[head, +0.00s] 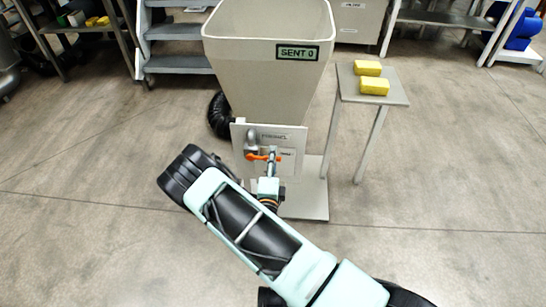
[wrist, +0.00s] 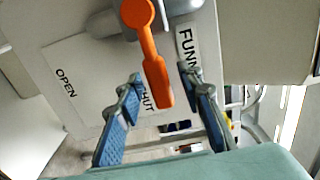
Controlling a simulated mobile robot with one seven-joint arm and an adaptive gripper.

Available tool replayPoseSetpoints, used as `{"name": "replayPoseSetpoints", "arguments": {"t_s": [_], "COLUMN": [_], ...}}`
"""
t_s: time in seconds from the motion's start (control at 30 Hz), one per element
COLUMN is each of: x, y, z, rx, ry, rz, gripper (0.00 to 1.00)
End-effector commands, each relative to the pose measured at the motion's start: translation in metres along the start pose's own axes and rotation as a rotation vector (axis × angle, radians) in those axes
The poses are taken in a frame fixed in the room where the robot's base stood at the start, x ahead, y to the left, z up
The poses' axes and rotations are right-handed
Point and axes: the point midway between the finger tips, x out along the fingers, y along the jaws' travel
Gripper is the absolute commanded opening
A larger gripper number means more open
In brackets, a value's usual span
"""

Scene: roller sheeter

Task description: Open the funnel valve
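The funnel (head: 265,50) is a large beige hopper with a sign reading "SENT 0". Its orange valve handle (head: 257,157) is on the front plate below. In the wrist view the handle (wrist: 152,55) reaches down from its round pivot between my fingers, its end by the partly covered "SHUT" label. The "OPEN" label (wrist: 65,83) is farther left on the white plate. My gripper (wrist: 160,76) is open, with one blue finger on each side of the handle and visible gaps. In the head view my gripper (head: 271,162) is at the handle, its fingers hard to make out.
A small side table (head: 345,85) right of the funnel holds two yellow blocks (head: 371,77). A black hose (head: 220,115) is behind the funnel's left side. Grey steps (head: 175,50) and shelves stand at the back.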

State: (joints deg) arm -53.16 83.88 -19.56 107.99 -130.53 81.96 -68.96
Motion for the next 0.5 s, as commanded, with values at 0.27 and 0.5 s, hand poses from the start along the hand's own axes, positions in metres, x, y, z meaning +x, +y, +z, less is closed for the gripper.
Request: {"name": "replayPoseSetpoints", "arguments": {"t_s": [0.27, 0.5], "x": [0.0000, 0.0000], "y": [-0.0001, -0.0001], "z": [0.0000, -0.0001], "rx": [0.000, 0.000], "ry": [0.000, 0.000], "rz": [0.000, 0.000], "gripper": [0.21, 0.00]}}
